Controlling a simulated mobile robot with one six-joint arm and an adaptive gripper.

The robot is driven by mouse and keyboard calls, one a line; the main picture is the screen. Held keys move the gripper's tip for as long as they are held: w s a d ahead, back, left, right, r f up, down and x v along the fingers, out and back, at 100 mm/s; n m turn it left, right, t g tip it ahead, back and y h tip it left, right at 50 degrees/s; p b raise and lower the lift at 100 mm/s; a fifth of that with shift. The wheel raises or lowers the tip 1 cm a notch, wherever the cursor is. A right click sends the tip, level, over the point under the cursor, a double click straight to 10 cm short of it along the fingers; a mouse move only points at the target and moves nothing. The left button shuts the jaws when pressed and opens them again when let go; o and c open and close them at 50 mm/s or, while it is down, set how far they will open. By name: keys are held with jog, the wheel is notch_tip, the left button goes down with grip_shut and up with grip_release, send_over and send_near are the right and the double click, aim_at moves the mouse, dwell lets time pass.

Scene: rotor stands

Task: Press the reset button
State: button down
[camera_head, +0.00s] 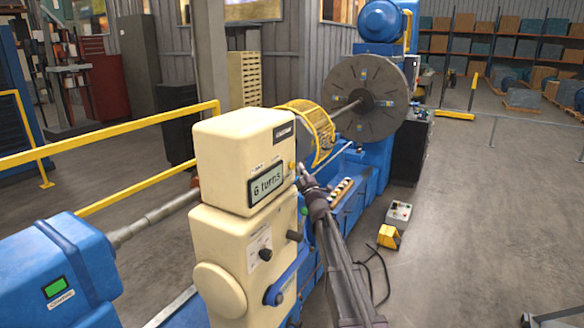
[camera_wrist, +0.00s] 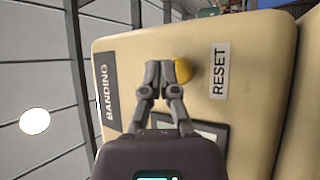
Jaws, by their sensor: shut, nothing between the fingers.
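The reset button is a yellow round knob (camera_wrist: 184,70) on the cream counter box (camera_head: 238,150), beside a white RESET label (camera_wrist: 219,70) in the wrist view. It also shows in the head view (camera_head: 292,165), right of the box's display. The display (camera_head: 266,185) reads "6 turns". My gripper (camera_wrist: 162,66) is shut and empty, its fingertips right at the button's left edge in the wrist view and partly covering it. In the head view my gripper (camera_head: 302,170) is just right of the button. I cannot tell whether the tips touch it.
A blue machine with a large grey disc (camera_head: 366,95) and a yellow cage (camera_head: 312,125) stands behind the box. A yellow rail (camera_head: 110,138) runs at left.

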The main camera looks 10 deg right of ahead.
jog(key=shift+w+a, duration=0.45)
jog(key=shift+a, duration=0.25)
dwell(1.7)
jog(key=shift+s+d, duration=0.5)
jog(key=shift+d, duration=0.15)
dwell(0.5)
jog(key=shift+s+d, duration=0.75)
jog(key=shift+d, duration=0.25)
jog(key=shift+s+d, duration=0.75)
jog(key=shift+d, duration=0.25)
